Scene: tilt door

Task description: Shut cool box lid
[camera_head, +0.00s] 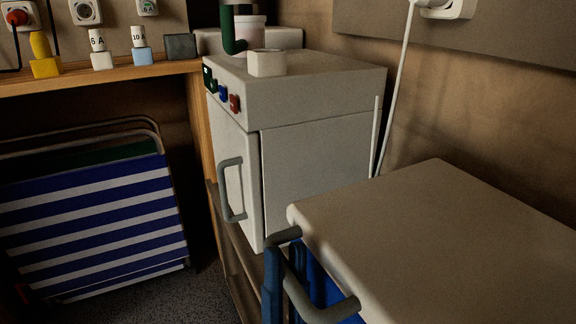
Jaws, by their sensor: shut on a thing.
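The cool box lid (450,235) is a large off-white slab at the lower right, running out of the picture. A grey bar handle (319,309) sticks out from its left edge. Blue parts show on both sides of the bar; they look like the fingers of my gripper (288,285), closed around the handle. Their lower ends are cut off by the picture's bottom edge. The body of the cool box cannot be clearly told apart below the lid. How far the lid is tilted cannot be told.
A white cabinet (315,175) with a grey-handled door (233,175) stands just behind the lid. A small white block (266,63) sits on top. A blue-striped folded chair (90,215) leans at the left below a wooden shelf (95,78). A white cable (396,100) hangs behind.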

